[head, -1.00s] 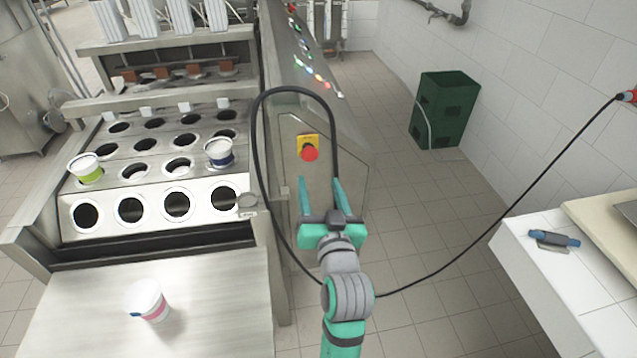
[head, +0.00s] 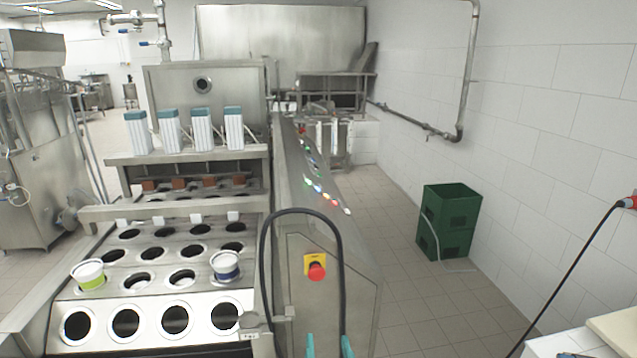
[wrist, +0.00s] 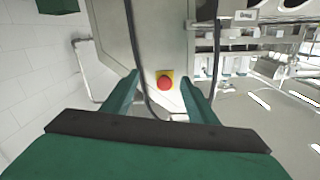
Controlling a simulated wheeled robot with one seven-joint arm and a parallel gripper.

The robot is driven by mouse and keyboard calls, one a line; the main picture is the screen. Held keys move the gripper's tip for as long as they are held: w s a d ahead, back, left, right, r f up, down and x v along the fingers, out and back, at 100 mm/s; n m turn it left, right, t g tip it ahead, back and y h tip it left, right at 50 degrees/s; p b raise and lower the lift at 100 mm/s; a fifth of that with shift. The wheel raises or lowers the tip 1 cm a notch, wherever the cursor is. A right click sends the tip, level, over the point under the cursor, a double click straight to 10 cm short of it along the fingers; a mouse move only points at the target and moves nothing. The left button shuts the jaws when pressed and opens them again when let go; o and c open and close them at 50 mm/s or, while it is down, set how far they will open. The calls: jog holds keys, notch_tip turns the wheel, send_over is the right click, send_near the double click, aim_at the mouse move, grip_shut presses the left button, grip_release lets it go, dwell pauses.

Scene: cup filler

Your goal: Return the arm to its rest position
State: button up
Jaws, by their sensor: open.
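My gripper (head: 329,346) shows only as two green fingertips at the bottom edge of the head view, in front of the filler machine's side panel. In the wrist view my gripper (wrist: 160,92) has its two green fingers spread apart with nothing between them. The red emergency button (head: 317,271) on its yellow plate sits on the panel above the fingertips in the head view. In the wrist view the red button (wrist: 165,83) appears between the fingers, farther off on the panel. The rest of my arm is out of the head view.
A black cable (head: 266,262) loops beside the panel. The cup filler (head: 185,240) holds a green-white cup (head: 89,275) and a blue-white cup (head: 225,267). Green crates (head: 447,220) stand by the right wall. A white counter (head: 560,345) is at lower right. The floor between is open.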

jog(key=s+f+g+h, duration=0.1)
jog(key=s+f+h, duration=0.1)
jog(key=s+f, duration=1.45)
jog(key=s+a+n+g, duration=0.1)
jog(key=s+a, duration=0.1)
jog(key=s, duration=1.9)
jog(key=shift+a+f, duration=0.1)
